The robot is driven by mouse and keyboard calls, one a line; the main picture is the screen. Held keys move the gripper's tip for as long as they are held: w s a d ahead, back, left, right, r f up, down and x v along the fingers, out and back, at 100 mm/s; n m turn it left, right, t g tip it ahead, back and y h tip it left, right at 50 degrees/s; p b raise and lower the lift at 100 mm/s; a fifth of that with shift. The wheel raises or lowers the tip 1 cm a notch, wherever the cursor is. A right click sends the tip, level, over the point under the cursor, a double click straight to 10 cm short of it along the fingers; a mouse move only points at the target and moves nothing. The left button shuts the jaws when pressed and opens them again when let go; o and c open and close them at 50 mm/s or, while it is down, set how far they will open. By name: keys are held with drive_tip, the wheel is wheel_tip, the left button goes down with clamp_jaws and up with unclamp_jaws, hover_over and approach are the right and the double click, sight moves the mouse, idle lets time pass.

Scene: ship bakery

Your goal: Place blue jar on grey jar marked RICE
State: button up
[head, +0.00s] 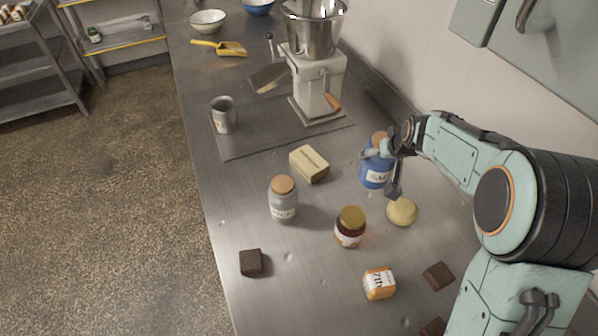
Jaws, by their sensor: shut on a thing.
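The blue jar (376,173) has a cork lid and a white label that seems to read SALT. It is upright at the right of the steel counter. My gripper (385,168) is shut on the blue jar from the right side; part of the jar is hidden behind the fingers. I cannot tell whether the jar's base touches the counter. The grey jar (284,203) stands upright to the left and nearer, with a cork lid (283,185) and a white label too small to read surely. Nothing is on its lid.
A butter-like block (309,163) lies between the jars, toward the back. A gold-lidded brown jar (350,228), a yellow ball (402,211), an orange packet (379,284) and dark brown blocks (251,262) lie nearby. A mixer (318,85) and metal cup (223,115) stand behind.

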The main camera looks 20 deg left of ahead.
drive_tip(key=s+a, duration=0.1)
drive_tip(key=s, duration=0.1)
drive_tip(key=s+a+r+n, duration=0.1)
drive_tip(key=s, duration=0.1)
drive_tip(key=s+a+n+y, duration=0.1)
drive_tip(key=s, duration=0.1)
drive_tip(key=shift+s+r+g, duration=0.3)
drive_tip(key=shift+g, duration=0.1)
drive_tip(key=s+a+r+n+g+y, duration=0.1)
drive_tip(key=s+a+r+n, duration=0.4)
drive_tip(key=s+r, duration=0.6)
drive_tip(key=shift+s+a+r+g+y, duration=0.35)
drive_tip(key=shift+s+a, duration=0.25)
drive_tip(key=shift+s, duration=0.5)
drive_tip(key=shift+w+a+f, duration=1.55)
drive_tip(key=shift+w+f, duration=0.2)
drive_tip(key=shift+f, duration=0.3)
drive_tip(key=shift+w+a+f, duration=1.55)
drive_tip(key=shift+w+f, duration=0.15)
drive_tip(key=shift+f, duration=0.4)
drive_tip(key=shift+w+a+f, duration=1.55)
drive_tip(key=shift+w+f, duration=0.2)
drive_tip(key=shift+f, duration=0.3)
